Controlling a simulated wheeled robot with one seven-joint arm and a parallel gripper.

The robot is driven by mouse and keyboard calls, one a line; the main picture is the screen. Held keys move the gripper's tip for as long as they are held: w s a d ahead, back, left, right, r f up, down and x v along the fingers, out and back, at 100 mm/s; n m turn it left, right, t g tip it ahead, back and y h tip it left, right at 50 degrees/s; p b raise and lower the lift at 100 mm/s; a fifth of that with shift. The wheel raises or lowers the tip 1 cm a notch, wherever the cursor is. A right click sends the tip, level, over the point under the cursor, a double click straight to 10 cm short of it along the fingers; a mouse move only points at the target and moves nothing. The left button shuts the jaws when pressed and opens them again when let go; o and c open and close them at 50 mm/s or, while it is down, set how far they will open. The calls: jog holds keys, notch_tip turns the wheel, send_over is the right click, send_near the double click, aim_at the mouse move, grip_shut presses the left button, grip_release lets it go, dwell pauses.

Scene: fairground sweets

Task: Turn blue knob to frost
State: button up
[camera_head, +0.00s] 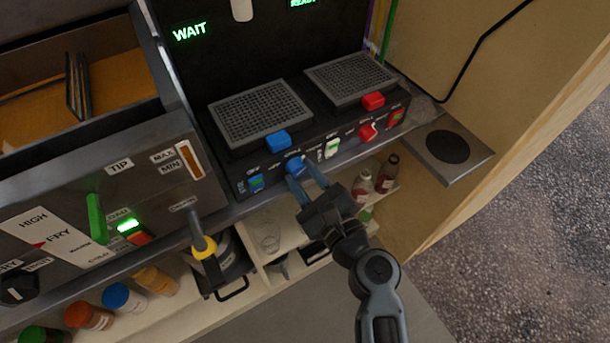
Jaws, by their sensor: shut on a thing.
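The blue knob (294,165) is on the front panel of the black two-grate machine (239,182), left of its middle. My gripper (305,178) reaches up to it from the lower right, with its two fingers shut on the knob. The fingers partly cover the knob, and the small white labels around it are too small to read, so I cannot tell its setting. A red knob (367,132) sits further right on the same panel.
A blue lever (277,140) and a red lever (373,101) stand by the grates. A white switch (332,148) is just right of my gripper. Floor at right is clear.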

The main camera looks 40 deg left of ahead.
jog(key=shift+f, duration=0.1)
jog(key=o, duration=1)
jog(key=shift+b+v, duration=0.3)
jog(key=shift+v, duration=3.65)
